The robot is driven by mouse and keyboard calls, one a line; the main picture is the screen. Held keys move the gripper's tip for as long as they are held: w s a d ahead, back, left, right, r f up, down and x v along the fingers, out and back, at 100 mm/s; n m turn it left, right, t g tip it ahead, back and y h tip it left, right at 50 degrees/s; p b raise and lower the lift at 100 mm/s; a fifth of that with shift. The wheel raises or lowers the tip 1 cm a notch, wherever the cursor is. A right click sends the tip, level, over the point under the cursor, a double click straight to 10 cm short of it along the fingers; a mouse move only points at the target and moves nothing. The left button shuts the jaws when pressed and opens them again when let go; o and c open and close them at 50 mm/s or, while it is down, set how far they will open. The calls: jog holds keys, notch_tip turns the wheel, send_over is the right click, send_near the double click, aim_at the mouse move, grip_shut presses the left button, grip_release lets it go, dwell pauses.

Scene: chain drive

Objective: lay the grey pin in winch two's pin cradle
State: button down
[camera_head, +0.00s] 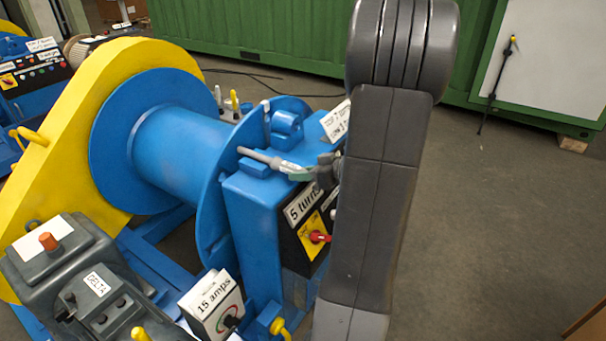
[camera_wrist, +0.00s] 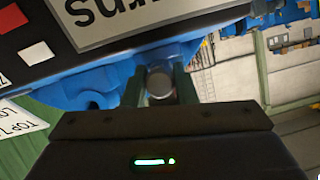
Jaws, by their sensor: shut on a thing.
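My gripper (camera_head: 298,171) is at the top of the blue winch's box and is shut on the grey pin (camera_head: 259,155). The pin sticks out to the left of the fingers, roughly level, over a small blue block (camera_head: 255,169) that may be the cradle. I cannot tell whether the pin touches it. In the wrist view the pin's round end (camera_wrist: 160,82) shows between the two fingers, with blue metal behind it. No label naming winch two is readable.
A blue bracket (camera_head: 287,126) stands just behind the pin. The "5 turns" panel (camera_head: 304,205) with a red knob is below my gripper. The blue drum (camera_head: 183,148) and yellow guard (camera_head: 75,130) are to the left. Open floor (camera_head: 500,210) lies right.

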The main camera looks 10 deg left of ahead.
jog(key=shift+f+b, duration=0.3)
jog(key=shift+b, duration=0.35)
jog(key=c, duration=1.1)
grip_release()
jog(key=v, duration=1.4)
jog(key=shift+a, duration=0.1)
jog(key=x, duration=1.4)
jog(key=shift+r, duration=0.1)
jog(key=shift+d, duration=0.25)
